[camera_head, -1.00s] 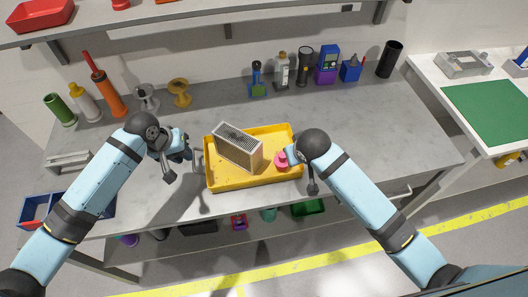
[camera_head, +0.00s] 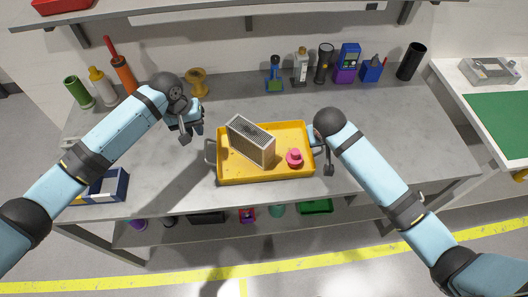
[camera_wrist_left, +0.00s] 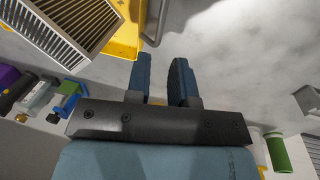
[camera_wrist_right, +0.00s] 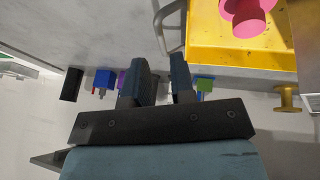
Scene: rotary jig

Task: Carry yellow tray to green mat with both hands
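The yellow tray (camera_head: 240,174) sits on the grey workbench, with a grey finned box (camera_head: 250,144) and a pink knobbed piece (camera_head: 294,158) in it. Its left handle (camera_head: 210,152) is free. My left gripper (camera_head: 192,136) is open and empty, left of the tray and behind that handle. My right gripper (camera_wrist_right: 160,60) is open beside the tray's right end. In the right wrist view the right handle (camera_wrist_right: 163,30) lies just beyond its fingertips; my arm largely covers this in the head view. The green mat (camera_head: 500,122) lies on the white table at the right.
Bottles, a flashlight (camera_head: 324,64), a black cylinder (camera_head: 411,62) and other items line the back of the workbench (camera_head: 400,125). A blue bin (camera_head: 108,186) is at front left. A gap separates the workbench from the white table (camera_head: 455,80), which carries a grey fixture (camera_head: 490,70).

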